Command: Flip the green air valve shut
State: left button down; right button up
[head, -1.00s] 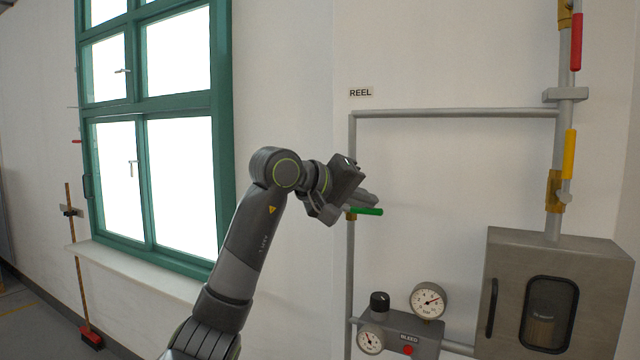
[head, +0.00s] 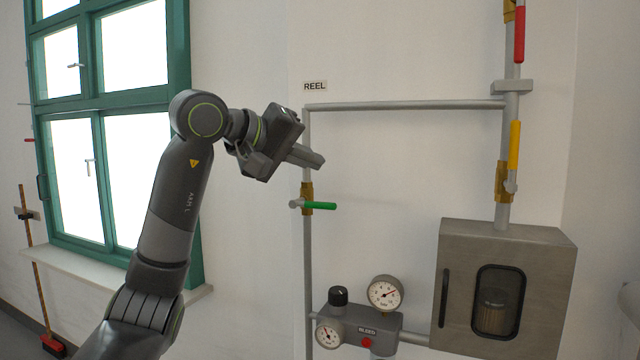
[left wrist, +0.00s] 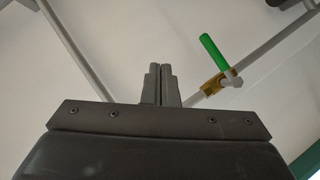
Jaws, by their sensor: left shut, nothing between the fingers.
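The green air valve handle (head: 320,206) sticks out sideways to the right from a brass valve body (head: 307,192) on the vertical grey pipe below the REEL label. The handle lies across the pipe. My left gripper (head: 318,160) is shut and empty, above the handle and apart from it. In the left wrist view the shut fingertips (left wrist: 160,70) stand at the middle, and the green handle (left wrist: 213,52) shows to their upper right with a clear gap. My right gripper is not in view.
A gauge block with a black knob (head: 338,296) and dials (head: 385,293) sits below. A grey cabinet (head: 508,238) hangs at the right, under a pipe with yellow (head: 514,146) and red (head: 519,35) handles. A green-framed window (head: 180,60) is at the left. The wall between is clear.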

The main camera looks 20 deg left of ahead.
pick_arm(q)
jog(key=s+r, duration=0.1)
jog(key=s, duration=0.1)
jog(key=s+r+b, duration=0.1)
jog(key=s, duration=0.1)
jog(key=shift+a+r, duration=0.3)
jog(key=shift+a, duration=0.1)
jog(key=shift+s+a, duration=0.15)
jog(key=shift+s, duration=0.05)
